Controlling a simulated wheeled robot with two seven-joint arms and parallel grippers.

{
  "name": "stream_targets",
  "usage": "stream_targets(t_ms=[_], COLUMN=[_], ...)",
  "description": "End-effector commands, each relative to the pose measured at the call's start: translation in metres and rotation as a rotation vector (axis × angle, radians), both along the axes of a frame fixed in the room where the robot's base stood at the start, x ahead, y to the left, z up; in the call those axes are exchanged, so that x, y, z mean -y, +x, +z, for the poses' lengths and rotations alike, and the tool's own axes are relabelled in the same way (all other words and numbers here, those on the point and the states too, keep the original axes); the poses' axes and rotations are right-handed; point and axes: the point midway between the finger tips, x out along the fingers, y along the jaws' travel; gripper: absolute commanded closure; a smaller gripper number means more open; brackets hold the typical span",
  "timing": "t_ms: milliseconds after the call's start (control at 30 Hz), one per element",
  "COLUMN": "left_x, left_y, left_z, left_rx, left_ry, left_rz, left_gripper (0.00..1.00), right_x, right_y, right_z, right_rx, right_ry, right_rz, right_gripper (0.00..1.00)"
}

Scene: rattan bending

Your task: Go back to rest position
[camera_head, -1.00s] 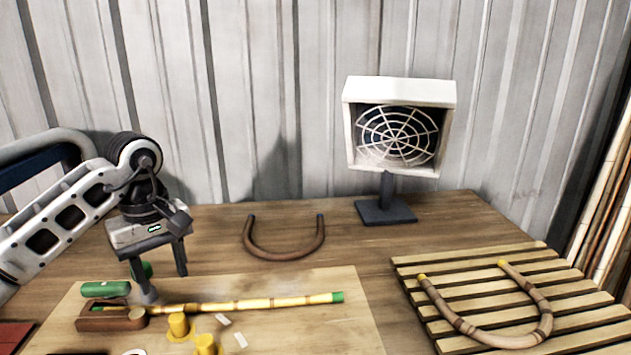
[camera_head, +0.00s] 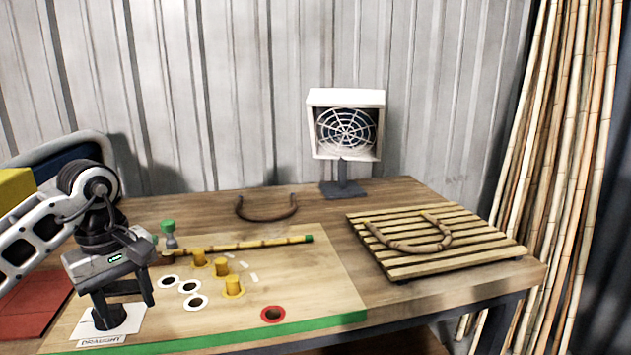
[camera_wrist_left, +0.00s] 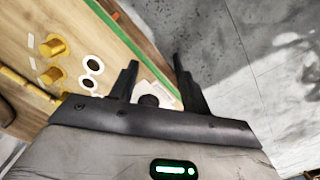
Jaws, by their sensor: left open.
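My left gripper (camera_head: 124,311) is open over the front left of the workbench, above a white labelled card with a dark round thing on it. In the left wrist view my left gripper (camera_wrist_left: 158,84) shows two spread fingers with nothing held between them; the dark round thing (camera_wrist_left: 149,101) shows beyond them. A bent brown rattan piece (camera_head: 266,215) lies at the back of the bench. Another bent piece (camera_head: 408,244) rests on the slatted rack (camera_head: 455,261). My right gripper is not in view.
The heater or fan box (camera_head: 345,125) stands at the back of the bench. White rings (camera_head: 190,286) and a red-rimmed hole (camera_head: 272,314) are on the board. Tall bamboo poles (camera_head: 545,150) lean at the right. A red panel (camera_head: 35,315) lies at the left.

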Motion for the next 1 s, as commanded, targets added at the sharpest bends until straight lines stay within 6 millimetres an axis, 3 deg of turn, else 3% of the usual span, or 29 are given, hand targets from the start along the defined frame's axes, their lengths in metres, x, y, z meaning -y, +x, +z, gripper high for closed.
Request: stream_targets(t_ms=[367,567,700,767,867,967,1000], left_x=[0.094,0.177,0.251,0.265,0.260,0.229,0.213], left_y=[-0.017,-0.047,-0.078,-0.081,-0.071,-0.057,-0.056], left_z=[-0.047,-0.062,-0.044,-0.028,-0.018,-0.042,-0.062], left_rx=[-0.064,-0.219,-0.561,-0.775,-1.189,-1.659,1.746], left_ry=[-0.369,-0.744,-1.219,-1.418,-1.678,-1.828,1.738], left_rz=[0.057,0.212,0.562,0.783,1.210,1.695,-1.787], left_gripper=[0.53,0.53,0.53,0.53,0.53,0.53,0.53], right_x=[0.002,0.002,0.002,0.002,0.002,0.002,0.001], right_y=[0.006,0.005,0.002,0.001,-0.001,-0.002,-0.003], right_z=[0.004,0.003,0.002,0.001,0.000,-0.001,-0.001], right_rx=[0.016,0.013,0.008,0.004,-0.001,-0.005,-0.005], right_ry=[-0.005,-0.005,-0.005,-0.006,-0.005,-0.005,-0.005], right_rz=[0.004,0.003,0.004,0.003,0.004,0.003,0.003], right_gripper=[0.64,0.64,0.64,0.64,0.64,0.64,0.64])
